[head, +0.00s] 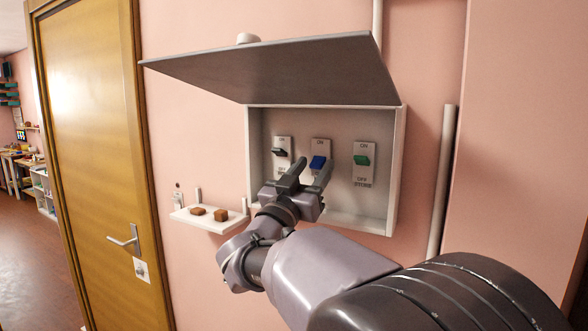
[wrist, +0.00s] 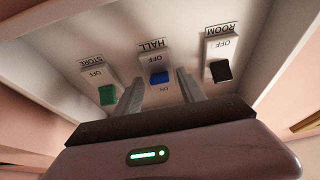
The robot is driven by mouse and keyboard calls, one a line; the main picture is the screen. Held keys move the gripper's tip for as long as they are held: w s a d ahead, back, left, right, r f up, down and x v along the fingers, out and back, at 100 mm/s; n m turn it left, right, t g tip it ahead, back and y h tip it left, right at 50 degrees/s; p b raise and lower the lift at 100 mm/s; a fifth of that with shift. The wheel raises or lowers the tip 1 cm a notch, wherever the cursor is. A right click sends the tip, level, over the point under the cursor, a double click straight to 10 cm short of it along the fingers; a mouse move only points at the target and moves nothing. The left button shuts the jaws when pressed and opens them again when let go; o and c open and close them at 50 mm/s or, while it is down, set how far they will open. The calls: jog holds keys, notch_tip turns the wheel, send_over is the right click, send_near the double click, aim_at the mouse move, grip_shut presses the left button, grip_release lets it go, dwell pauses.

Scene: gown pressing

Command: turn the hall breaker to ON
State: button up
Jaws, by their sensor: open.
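The hall breaker's blue toggle (head: 318,162) is the middle switch in the open wall box. Its HALL label shows inverted in the wrist view, above the blue toggle (wrist: 159,77). The ON mark is uncovered and the toggle sits on the OFF side of it, unlike its neighbours. My gripper (head: 314,167) is open and empty, just in front of the box. In the wrist view its fingers (wrist: 160,86) stand to either side of the blue toggle. I cannot tell whether they touch it. The HALL label is hidden behind my gripper in the head view.
The room breaker's black toggle (head: 280,152) and the store breaker's green toggle (head: 361,160) flank it, both toward ON. The raised lid (head: 280,70) overhangs my gripper. A small shelf (head: 205,224) with brown blocks is at lower left, beside a door (head: 95,130).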

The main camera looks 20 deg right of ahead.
aim_at(320, 156)
grip_shut()
jog(key=shift+r+p, duration=0.15)
jog(key=shift+p, duration=0.15)
jog(key=r+g+y+p, duration=0.1)
jog(key=p, duration=0.4)
jog(key=shift+a+r+y+p, duration=0.1)
jog(key=shift+r+y+p, duration=0.2)
jog(key=shift+p, duration=0.05)
jog(key=r+g+y+p, duration=0.1)
jog(key=p, duration=0.6)
jog(key=shift+s+g+y, duration=0.1)
jog(key=shift+g+y, duration=0.3)
jog(key=g+y+p, duration=0.1)
jog(key=p, duration=0.7)
jog(key=shift+r+y, duration=0.2)
jog(key=shift+y, duration=0.2)
jog(key=p, duration=0.2)
jog(key=shift+f+g+y+p, duration=0.15)
jog(key=shift+g+y+p, duration=0.15)
jog(key=shift+g+p, duration=0.1)
jog(key=shift+f, duration=0.15)
